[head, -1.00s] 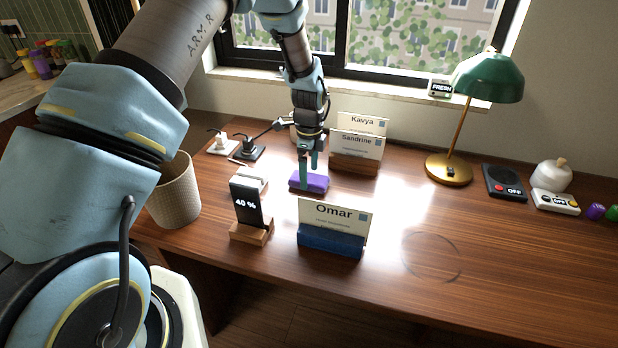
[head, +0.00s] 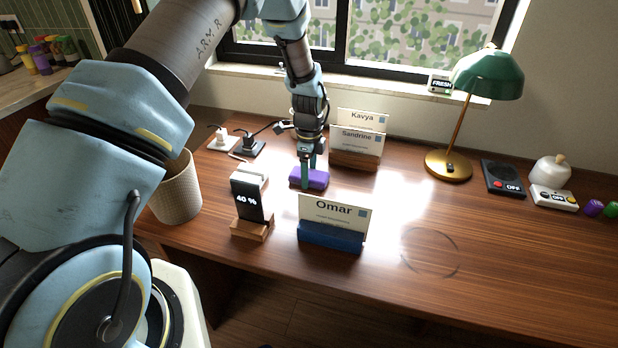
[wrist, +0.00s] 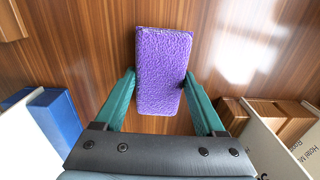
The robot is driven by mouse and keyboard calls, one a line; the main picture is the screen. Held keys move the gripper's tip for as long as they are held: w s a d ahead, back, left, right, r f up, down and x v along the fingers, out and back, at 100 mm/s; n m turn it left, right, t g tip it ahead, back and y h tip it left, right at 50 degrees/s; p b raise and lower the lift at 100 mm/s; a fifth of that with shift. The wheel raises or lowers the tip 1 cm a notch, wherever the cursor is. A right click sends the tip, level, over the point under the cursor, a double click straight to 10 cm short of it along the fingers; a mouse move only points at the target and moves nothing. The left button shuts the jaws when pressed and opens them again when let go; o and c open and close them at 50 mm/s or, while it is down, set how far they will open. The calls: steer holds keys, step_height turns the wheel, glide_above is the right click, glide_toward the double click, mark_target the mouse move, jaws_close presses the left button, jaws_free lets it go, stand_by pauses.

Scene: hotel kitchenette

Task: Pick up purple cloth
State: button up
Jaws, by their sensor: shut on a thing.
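The purple cloth (head: 318,180) is a small folded block on the wooden desk, behind the Omar name card. In the wrist view the cloth (wrist: 163,65) is fuzzy and lies lengthwise between the green fingers. My gripper (head: 309,176) points down at the cloth, one finger on its near side. In the wrist view my gripper (wrist: 158,95) has a finger along each long side of the cloth's near part and is shut on it. The head view does not clearly show any gap between the cloth and the desk.
The Omar card (head: 334,215) in its blue holder (head: 330,238) stands in front. A phone on a stand (head: 250,200) is at left front. The Sandrine (head: 356,142) and Kavya (head: 362,120) cards stand behind. A basket (head: 177,190) is left. The desk's right front is clear.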

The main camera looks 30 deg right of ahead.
steer(key=c, duration=0.3)
step_height(320, 180, up, 10)
steer(key=b, duration=0.3)
steer(key=o, duration=0.8)
steer(key=c, duration=0.7)
